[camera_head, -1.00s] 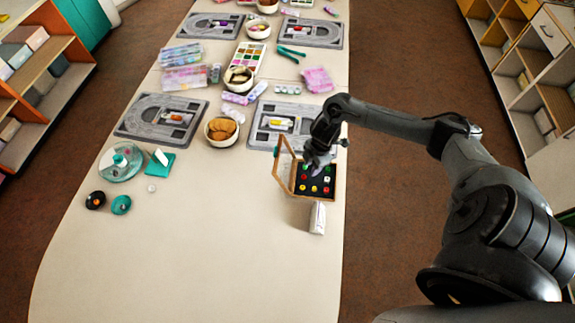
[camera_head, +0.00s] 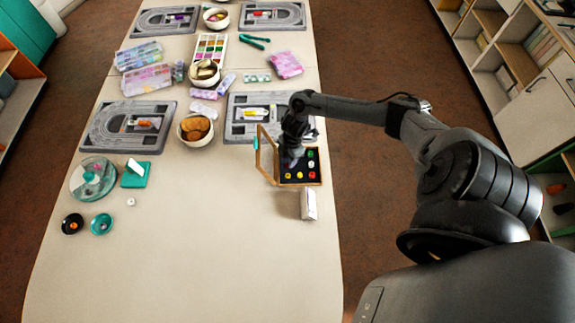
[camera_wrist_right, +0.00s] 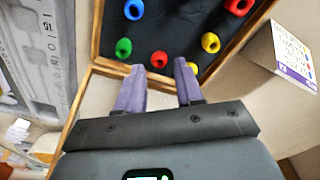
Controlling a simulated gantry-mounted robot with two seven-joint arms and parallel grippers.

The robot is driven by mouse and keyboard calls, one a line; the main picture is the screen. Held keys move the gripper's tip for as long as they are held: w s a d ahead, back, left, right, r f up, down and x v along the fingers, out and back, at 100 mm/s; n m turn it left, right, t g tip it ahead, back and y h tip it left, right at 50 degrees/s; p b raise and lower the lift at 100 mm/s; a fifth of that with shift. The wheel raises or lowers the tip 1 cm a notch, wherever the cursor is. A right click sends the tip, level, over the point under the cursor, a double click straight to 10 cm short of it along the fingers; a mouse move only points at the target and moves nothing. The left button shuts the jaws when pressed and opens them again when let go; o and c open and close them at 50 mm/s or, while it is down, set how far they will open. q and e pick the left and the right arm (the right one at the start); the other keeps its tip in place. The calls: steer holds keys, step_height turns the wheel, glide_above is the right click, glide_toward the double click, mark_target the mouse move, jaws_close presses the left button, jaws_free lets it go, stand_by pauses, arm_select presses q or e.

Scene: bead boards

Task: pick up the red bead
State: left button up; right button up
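In the right wrist view, a red bead (camera_wrist_right: 159,60) sits on the dark floor of an open wooden box (camera_wrist_right: 97,40). My right gripper (camera_wrist_right: 159,67) is open, with its two purple-grey fingers apart and the bead in the gap at their tips. I cannot tell whether either finger touches it. A second red bead (camera_wrist_right: 238,6) is at the upper right. In the head view, my right gripper (camera_head: 290,163) is over the left part of the box (camera_head: 301,184) and hides some beads. Red beads also show at the box's right side (camera_head: 311,176). My left gripper is not in view.
Blue (camera_wrist_right: 133,10), green (camera_wrist_right: 123,48) and yellow (camera_wrist_right: 210,42) beads lie around the red one. The raised lid (camera_head: 266,153) stands on the box's left. A white carton (camera_head: 309,204) stands in front. The table's near left is mostly clear.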

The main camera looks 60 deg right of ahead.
mark_target(287, 165)
steer(key=shift+w+a+f, duration=0.1)
steer(key=shift+f, duration=1.25)
jaws_close()
steer(key=shift+r, duration=0.1)
